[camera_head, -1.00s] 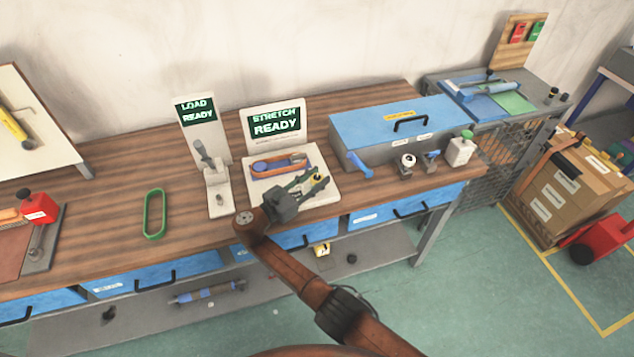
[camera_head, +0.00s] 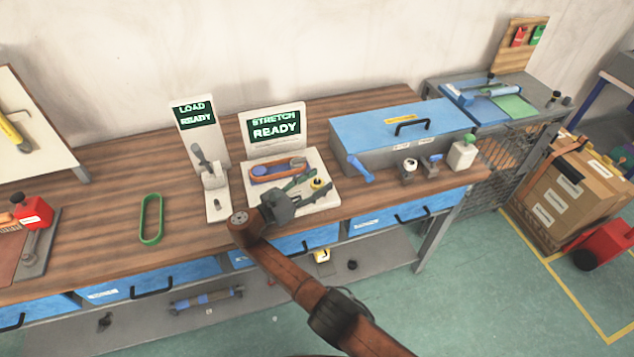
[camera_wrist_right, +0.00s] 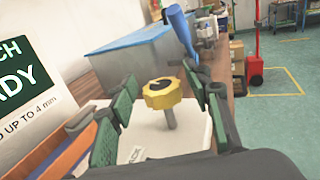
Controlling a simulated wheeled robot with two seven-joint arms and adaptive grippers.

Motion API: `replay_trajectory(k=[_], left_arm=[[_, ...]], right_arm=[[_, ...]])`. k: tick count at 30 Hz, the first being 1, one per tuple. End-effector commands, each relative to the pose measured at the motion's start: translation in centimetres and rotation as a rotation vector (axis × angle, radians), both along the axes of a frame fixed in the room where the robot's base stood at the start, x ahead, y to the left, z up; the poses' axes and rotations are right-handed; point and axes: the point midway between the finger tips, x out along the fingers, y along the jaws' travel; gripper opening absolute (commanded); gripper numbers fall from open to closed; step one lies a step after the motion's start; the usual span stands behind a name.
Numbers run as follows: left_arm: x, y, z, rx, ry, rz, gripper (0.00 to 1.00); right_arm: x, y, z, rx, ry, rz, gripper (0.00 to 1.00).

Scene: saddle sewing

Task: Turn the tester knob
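The stretch tester (camera_head: 325,205) is a white unit on the workbench, with a dark screen reading "STRETCH READY". Its yellow knob (camera_head: 318,184) stands at the right of its base. It also shows in the wrist view (camera_wrist_right: 163,94), on a grey stem with a dark mark on top. My right gripper (camera_head: 307,189) reaches in from the front, over the tester's base. In the wrist view its green-padded fingers (camera_wrist_right: 160,108) stand apart on either side of the knob, with visible gaps. My left gripper is out of view.
A load tester (camera_head: 199,116) reading "LOAD READY" stands left of the stretch tester, with a green loop (camera_head: 151,219) farther left. A blue-lidded box (camera_head: 365,128) with a blue lever (camera_head: 359,168) stands to the right. Bare bench lies around the loop.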

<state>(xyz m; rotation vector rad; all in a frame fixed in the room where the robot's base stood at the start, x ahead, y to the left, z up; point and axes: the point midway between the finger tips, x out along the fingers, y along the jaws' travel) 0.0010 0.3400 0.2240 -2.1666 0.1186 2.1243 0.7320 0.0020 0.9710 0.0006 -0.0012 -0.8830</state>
Motion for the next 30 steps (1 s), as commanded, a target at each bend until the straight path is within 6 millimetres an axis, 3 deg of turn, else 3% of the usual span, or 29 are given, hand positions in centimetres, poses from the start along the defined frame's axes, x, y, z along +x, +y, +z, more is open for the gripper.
replay_trajectory(k=[11, 21, 30], left_arm=[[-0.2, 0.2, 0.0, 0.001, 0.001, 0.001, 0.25], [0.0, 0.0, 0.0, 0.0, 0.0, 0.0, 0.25], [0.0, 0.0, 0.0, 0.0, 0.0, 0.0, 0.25]], right_arm=[[-0.3, 0.5, -0.1, 0.0, 0.001, 0.001, 0.49], [-3.3, 4.1, 0.1, -0.004, -0.003, 0.003, 0.49], [-4.5, 5.6, 0.0, 0.0, -0.001, 0.001, 0.49]])
